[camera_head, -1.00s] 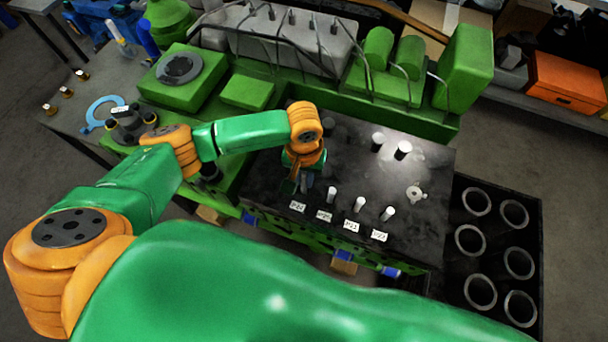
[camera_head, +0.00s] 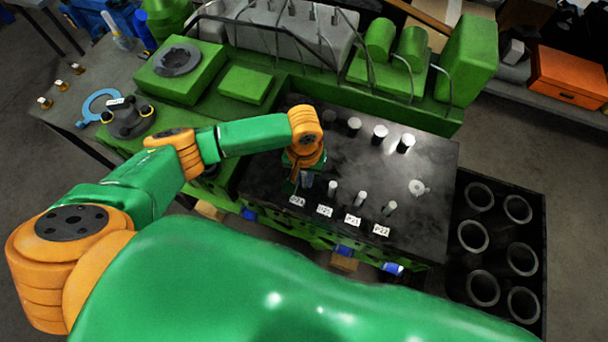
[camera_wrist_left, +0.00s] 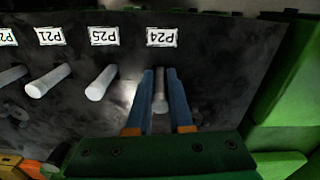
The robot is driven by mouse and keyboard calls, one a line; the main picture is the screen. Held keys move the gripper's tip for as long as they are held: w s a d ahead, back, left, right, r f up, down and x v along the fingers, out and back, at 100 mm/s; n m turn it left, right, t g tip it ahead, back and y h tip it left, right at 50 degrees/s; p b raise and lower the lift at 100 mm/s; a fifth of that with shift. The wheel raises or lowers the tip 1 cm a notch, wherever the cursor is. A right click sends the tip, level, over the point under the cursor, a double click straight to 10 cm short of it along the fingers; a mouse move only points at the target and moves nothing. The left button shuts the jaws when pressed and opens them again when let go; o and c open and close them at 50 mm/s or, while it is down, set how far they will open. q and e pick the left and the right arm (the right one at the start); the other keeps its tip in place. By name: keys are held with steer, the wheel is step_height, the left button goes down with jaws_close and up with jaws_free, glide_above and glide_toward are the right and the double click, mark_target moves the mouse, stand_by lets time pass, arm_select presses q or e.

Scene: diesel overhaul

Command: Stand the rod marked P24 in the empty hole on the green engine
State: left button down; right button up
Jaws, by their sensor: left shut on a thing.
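The P24 label (camera_head: 297,201) lies on the dark top of the green engine (camera_head: 430,205), at the left end of the label row. My left gripper (camera_head: 305,181) points down just behind this label. In the left wrist view its two blue fingers (camera_wrist_left: 164,100) are shut on a slim grey rod, P24 (camera_wrist_left: 160,92), which lines up with the P24 label (camera_wrist_left: 163,38). I cannot tell whether the rod's foot is still seated. The gripper and arm hide part of the engine top; I cannot make out the empty hole. My right gripper is not in view.
Three pale rods stand beside the held one: P25 (camera_head: 332,188), P21 (camera_head: 361,197) and P22 (camera_head: 389,208). Several short posts (camera_head: 380,133) stand in a row behind. A black crate with rings (camera_head: 540,250) is right of the engine.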

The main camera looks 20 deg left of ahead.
mark_target(304, 173)
arm_select(q)
steer(key=shift+f, duration=0.5)
steer(key=c, duration=0.7)
jaws_free()
steer(key=shift+c, duration=0.2)
step_height(304, 173, up, 7)
steer(key=shift+r, duration=0.1)
